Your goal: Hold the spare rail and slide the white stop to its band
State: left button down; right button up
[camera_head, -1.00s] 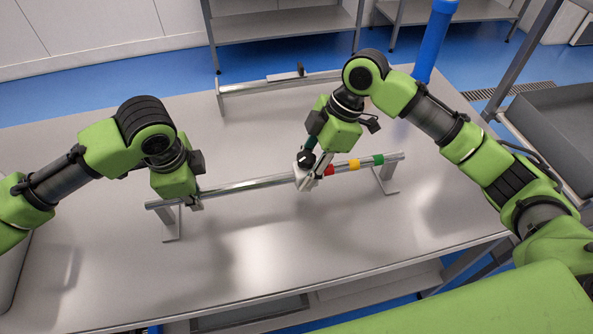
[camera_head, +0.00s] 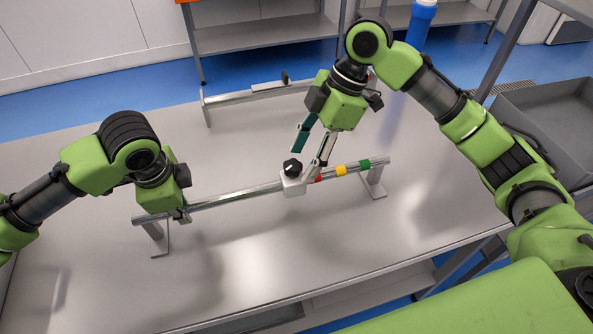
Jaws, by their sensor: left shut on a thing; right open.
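The spare rail (camera_head: 233,196) is a metal bar on two feet across the middle of the table. It has red (camera_head: 318,179), yellow (camera_head: 341,170) and green (camera_head: 364,163) bands toward its right end. The white stop (camera_head: 292,185), with a black knob on top, sits on the rail just left of the red band. My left gripper (camera_head: 181,216) is shut on the rail near its left end; its fingertips are partly hidden. My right gripper (camera_head: 312,157) is open above the stop, its fingers spread, one near the stop's right side.
A second rail (camera_head: 255,92) stands farther back on the table (camera_head: 90,240). A grey tray (camera_head: 550,120) is at the right, and a blue cylinder (camera_head: 421,25) stands behind. The front of the table is clear.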

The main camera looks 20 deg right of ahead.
jog(key=v, duration=0.5)
pick_arm(q)
jog(key=c, duration=1.9)
grip_release()
jog(key=r, duration=0.4)
jog(key=s+r, duration=0.1)
jog(key=r, duration=0.3)
jog(key=s+r, duration=0.1)
jog(key=r, duration=0.2)
jog(key=shift+s+r, duration=0.2)
jog(key=shift+r, duration=0.2)
jog(key=shift+r, duration=0.1)
pick_arm(e)
jog(key=shift+r, duration=0.1)
